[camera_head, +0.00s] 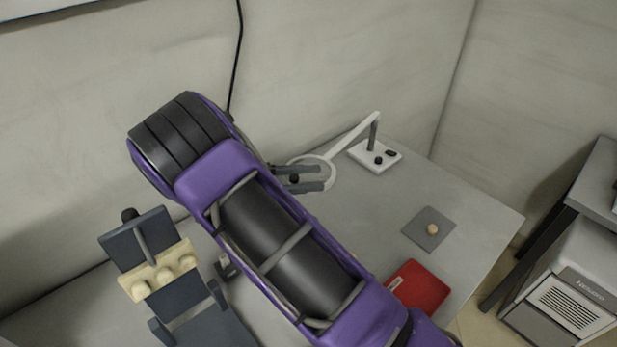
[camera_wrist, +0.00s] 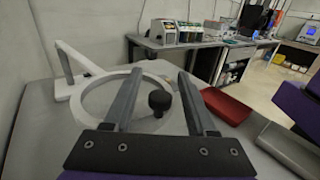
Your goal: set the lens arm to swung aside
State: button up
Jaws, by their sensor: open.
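The lens arm is a white arm (camera_head: 347,139) that runs from a post on a white base (camera_head: 375,155) to a white ring (camera_head: 333,173). The ring carries a dark round knob (camera_head: 294,179). In the wrist view the ring (camera_wrist: 88,102) lies ahead of and beneath my jaws, with the knob (camera_wrist: 159,102) between them. My gripper (camera_head: 306,177) is open, its two fingers on either side of the knob. I cannot tell whether either finger touches it. My purple arm hides part of the table.
A grey square plate with a small tan round piece (camera_head: 433,228) and a red tray (camera_head: 419,288) lie on the table to the right. A dark fixture with cream knobs (camera_head: 160,272) stands at left. Bare tabletop (camera_head: 467,222) shows at right; walls stand behind.

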jog(key=a, duration=0.7)
jog(key=shift+a, duration=0.3)
